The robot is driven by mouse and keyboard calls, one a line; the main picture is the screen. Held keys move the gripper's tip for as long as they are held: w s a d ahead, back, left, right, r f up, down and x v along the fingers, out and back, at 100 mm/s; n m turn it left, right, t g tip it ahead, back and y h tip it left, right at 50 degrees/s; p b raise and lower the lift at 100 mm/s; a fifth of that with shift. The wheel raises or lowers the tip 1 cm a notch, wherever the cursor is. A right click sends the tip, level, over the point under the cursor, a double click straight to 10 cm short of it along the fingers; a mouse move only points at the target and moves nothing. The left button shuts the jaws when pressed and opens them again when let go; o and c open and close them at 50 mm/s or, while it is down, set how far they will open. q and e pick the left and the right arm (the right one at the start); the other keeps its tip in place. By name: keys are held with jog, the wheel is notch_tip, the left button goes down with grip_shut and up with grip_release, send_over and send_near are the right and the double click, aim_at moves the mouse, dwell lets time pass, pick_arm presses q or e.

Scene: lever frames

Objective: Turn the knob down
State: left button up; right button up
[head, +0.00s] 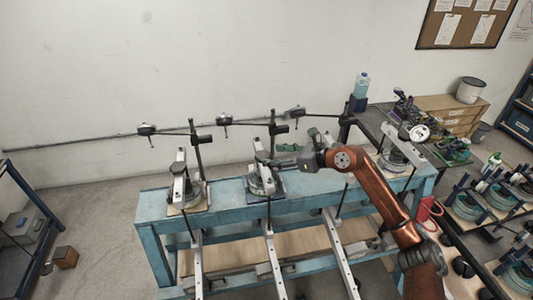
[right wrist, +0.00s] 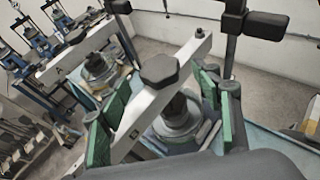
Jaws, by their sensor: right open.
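A black six-sided knob (right wrist: 158,70) sits on a pale metal lever bar (right wrist: 135,120) in the right wrist view. The bar slopes from lower left to upper right above a round metal base (right wrist: 178,122). My right gripper (right wrist: 165,108) is open, with green-padded fingers on either side of the bar. The knob shows between and beyond the fingers; I cannot tell whether they touch it. My left gripper is not in view.
The lever frames stand on a blue bench (head: 225,203). Another lever frame (head: 184,185) is to the left and one (head: 399,150) to the right. Black-headed rods (head: 197,150) rise behind them. A dark side table (head: 375,122) with a blue bottle (head: 361,85) is at right.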

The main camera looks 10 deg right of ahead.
aim_at(263, 155)
jog(key=shift+p+x, duration=0.5)
jog(key=shift+x, duration=1.6)
jog(key=shift+r, duration=0.1)
jog(key=shift+c, duration=0.2)
